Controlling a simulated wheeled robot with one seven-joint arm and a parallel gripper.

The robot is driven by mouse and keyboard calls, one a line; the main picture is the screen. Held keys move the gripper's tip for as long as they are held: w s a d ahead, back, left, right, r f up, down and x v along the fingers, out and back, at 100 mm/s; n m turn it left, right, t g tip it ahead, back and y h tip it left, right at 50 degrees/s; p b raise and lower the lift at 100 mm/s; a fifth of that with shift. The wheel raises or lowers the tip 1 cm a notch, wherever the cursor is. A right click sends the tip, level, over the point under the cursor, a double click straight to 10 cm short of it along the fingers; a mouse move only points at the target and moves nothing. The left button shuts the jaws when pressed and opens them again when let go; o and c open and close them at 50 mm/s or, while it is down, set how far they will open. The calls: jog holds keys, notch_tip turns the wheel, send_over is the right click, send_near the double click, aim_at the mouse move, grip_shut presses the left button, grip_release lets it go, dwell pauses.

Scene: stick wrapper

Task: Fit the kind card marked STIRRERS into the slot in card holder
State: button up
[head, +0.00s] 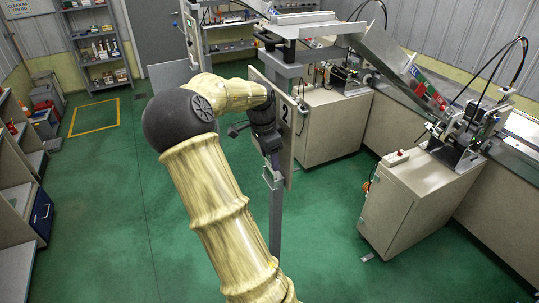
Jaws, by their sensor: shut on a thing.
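My gripper (270,146) is at the end of my arm, against or close in front of the upright panel marked 2 (287,133). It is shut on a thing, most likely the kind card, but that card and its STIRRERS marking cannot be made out. A small pale bracket-like frame (272,179) shows just below my gripper on the metal post; I cannot tell whether it is the card holder. No slot can be made out, and my wrist hides part of the panel.
A metal post (275,225) stands below the panel. Cream machine cabinets (405,205) and a sloping metal chute (385,55) are on the right. Shelves (98,50) stand at the back left. Green floor (110,195) is clear on the left.

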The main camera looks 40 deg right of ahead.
jog(key=shift+f+b, duration=0.4)
jog(key=shift+f, duration=0.35)
jog(key=o, duration=1.1)
jog(key=r+b, duration=0.1)
jog(key=r, duration=0.4)
jog(key=a+r+b, duration=0.1)
jog(key=r, duration=0.5)
jog(key=a+r+b, duration=0.1)
jog(key=r, duration=0.5)
jog(key=shift+w+a+r+b, duration=0.1)
jog(key=shift+w+a+b, duration=0.15)
jog(key=shift+w+b, duration=0.1)
